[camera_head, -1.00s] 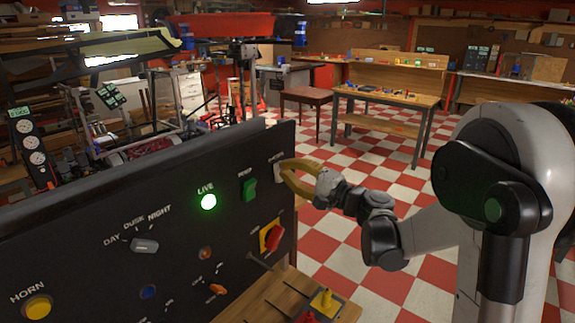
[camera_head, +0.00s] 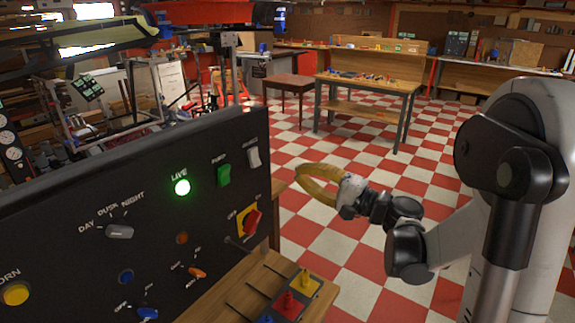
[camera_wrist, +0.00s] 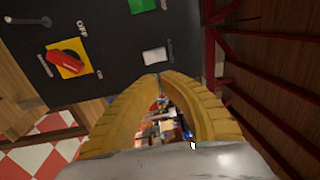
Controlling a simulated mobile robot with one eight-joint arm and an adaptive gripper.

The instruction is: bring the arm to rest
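My gripper (camera_head: 299,181) has yellow-brown curved fingers. They meet at the tips, with a loop of open space behind them and nothing held. In the head view it hangs to the right of the black control panel (camera_head: 60,195), apart from it. In the wrist view the fingertips (camera_wrist: 159,76) appear just below the white switch (camera_wrist: 154,56) in the picture. That white switch (camera_head: 254,157) sits at the panel's upper right in the head view. My arm is bent, reaching left from the right side.
The panel carries a lit green LIVE lamp (camera_head: 182,187), a green switch (camera_head: 224,174) and a red rotary switch on yellow (camera_head: 250,220). A wooden bench (camera_head: 225,283) with coloured levers stands below. Checkered floor (camera_head: 340,245) lies open behind my gripper; a worktable (camera_head: 368,82) stands farther back.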

